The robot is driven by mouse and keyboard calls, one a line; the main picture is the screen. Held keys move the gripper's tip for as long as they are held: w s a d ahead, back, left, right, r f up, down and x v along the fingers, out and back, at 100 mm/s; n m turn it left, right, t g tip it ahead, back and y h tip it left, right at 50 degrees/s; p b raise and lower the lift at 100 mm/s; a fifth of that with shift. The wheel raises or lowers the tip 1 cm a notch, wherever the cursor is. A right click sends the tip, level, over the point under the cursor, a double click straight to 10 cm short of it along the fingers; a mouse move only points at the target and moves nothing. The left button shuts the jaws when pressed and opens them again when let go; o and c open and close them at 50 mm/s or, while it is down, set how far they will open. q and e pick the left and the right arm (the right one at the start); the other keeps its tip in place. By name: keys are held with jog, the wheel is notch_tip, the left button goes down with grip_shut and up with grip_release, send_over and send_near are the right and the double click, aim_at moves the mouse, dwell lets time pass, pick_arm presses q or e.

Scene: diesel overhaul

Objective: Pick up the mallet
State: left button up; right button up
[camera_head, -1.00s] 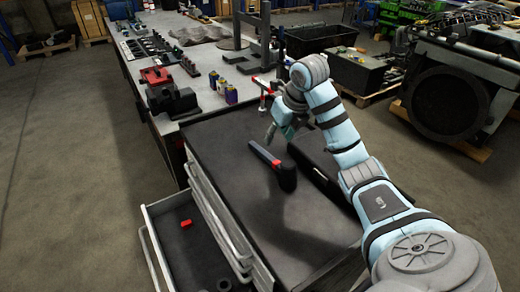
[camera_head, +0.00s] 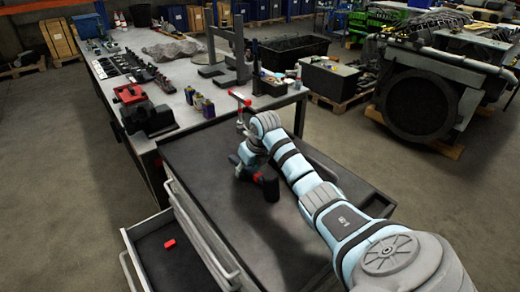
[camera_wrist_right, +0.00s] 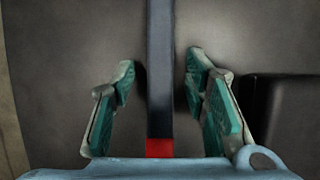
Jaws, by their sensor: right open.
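The mallet lies on the black top of the tool cart (camera_head: 280,235). Its black head (camera_head: 268,187) shows in the head view, while my right gripper covers most of the handle. In the right wrist view the dark handle (camera_wrist_right: 160,75) with a red band (camera_wrist_right: 160,148) runs upright through the picture between my fingers. My right gripper (camera_head: 240,166) is over the handle. Its green-padded fingers (camera_wrist_right: 160,90) are open, one on each side, with a gap between each and the handle. The mallet head is not in the wrist view. My left gripper is not in view.
A black recessed tray (camera_wrist_right: 285,110) is close to the right finger. An open drawer (camera_head: 135,240) with a red piece (camera_head: 169,244) juts out at the cart's left.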

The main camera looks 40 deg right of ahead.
jog(key=shift+s+r, duration=0.1)
jog(key=shift+s, duration=0.05)
jog(key=c, duration=0.3)
grip_shut()
jog(key=shift+r, duration=0.15)
jog(key=shift+r, duration=0.2)
notch_tip(320, 180, up, 15)
notch_tip(320, 180, up, 4)
jog(key=r+p, duration=0.1)
jog(key=p, duration=0.2)
send_over(248, 168)
jog(key=shift+d+f, duration=0.1)
jog(key=shift+f, duration=0.2)
